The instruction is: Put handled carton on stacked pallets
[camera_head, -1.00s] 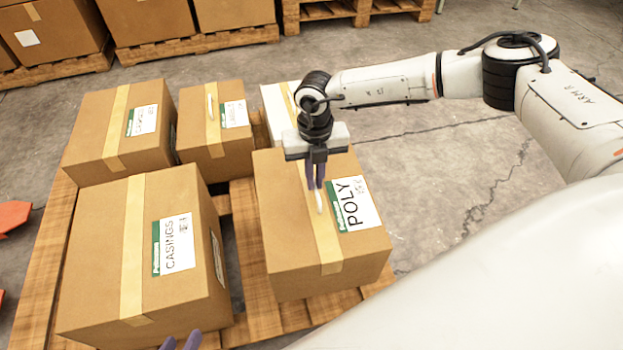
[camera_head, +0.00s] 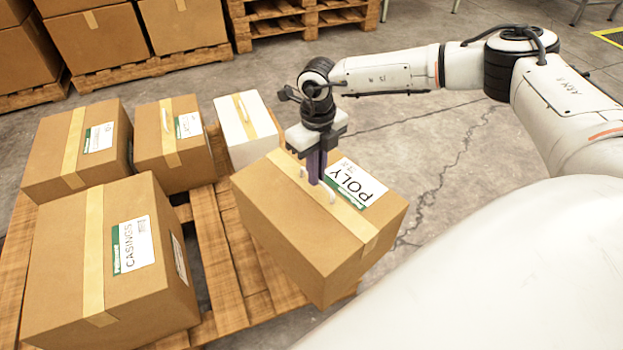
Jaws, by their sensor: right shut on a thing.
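The handled carton (camera_head: 290,225) is a brown box with a yellow tape strip, a white handle on top and a label reading POLY. My right gripper (camera_head: 318,180) is shut on its handle from above. The carton is turned and tilted and appears raised over the right side of the wooden pallet (camera_head: 222,262). Stacked pallets (camera_head: 287,22) stand at the back, top middle. My left gripper is not in view.
The near pallet also carries a CASINGS carton (camera_head: 150,290), a brown carton (camera_head: 60,165), a smaller handled carton (camera_head: 165,155) and a white carton (camera_head: 240,145). More cartons (camera_head: 100,45) stand on pallets at the back left. The floor (camera_head: 440,170) at right is clear.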

